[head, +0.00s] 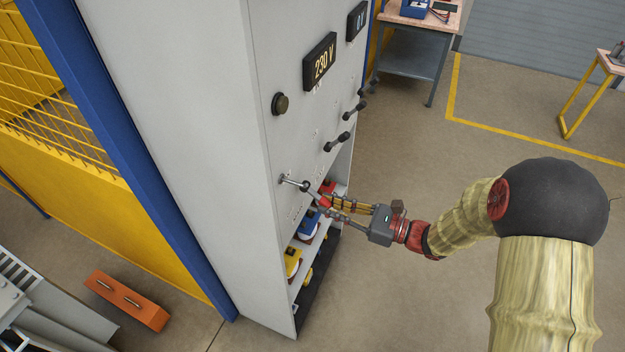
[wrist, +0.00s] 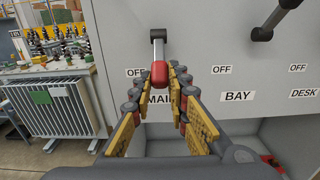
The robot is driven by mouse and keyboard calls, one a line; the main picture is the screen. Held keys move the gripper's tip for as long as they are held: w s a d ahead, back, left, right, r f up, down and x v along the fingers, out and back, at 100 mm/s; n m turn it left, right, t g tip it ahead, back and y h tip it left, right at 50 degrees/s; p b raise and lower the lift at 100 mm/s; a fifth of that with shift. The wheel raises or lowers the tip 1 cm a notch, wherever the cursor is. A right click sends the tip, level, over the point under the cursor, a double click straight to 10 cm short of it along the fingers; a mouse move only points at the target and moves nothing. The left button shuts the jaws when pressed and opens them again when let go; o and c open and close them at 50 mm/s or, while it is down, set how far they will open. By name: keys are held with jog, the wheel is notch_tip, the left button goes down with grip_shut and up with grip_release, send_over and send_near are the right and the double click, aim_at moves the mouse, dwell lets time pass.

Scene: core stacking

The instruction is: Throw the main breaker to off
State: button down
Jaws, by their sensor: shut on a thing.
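The main breaker lever (wrist: 158,50) has a grey shaft and a red grip, and it hangs downward in the wrist view. Its red end is between the OFF label and the MAIN label (wrist: 160,98). In the head view the lever (head: 293,182) sticks out from the front of the tall grey cabinet (head: 190,100). My gripper (wrist: 158,82) is shut on the red grip, with its yellow-padded fingers at either side. In the head view my gripper (head: 326,203) reaches the lever from the right, and the fingers partly hide the grip.
Black-handled levers (head: 337,142) sit farther along the cabinet; the BAY lever (wrist: 275,18) is up and right in the wrist view. A 230 V display (head: 320,62) and a round knob (head: 280,103) are above. Floor right of the cabinet is clear.

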jog(key=shift+f, duration=0.25)
jog(key=shift+w+a+f+b, duration=0.1)
jog(key=shift+a+f+b, duration=0.2)
jog(key=shift+a+f, duration=0.1)
jog(key=c, duration=1.6)
grip_release()
jog(key=shift+r, duration=0.15)
jog(key=shift+c, duration=0.2)
jog(key=shift+d, duration=0.1)
jog(key=v, duration=1.2)
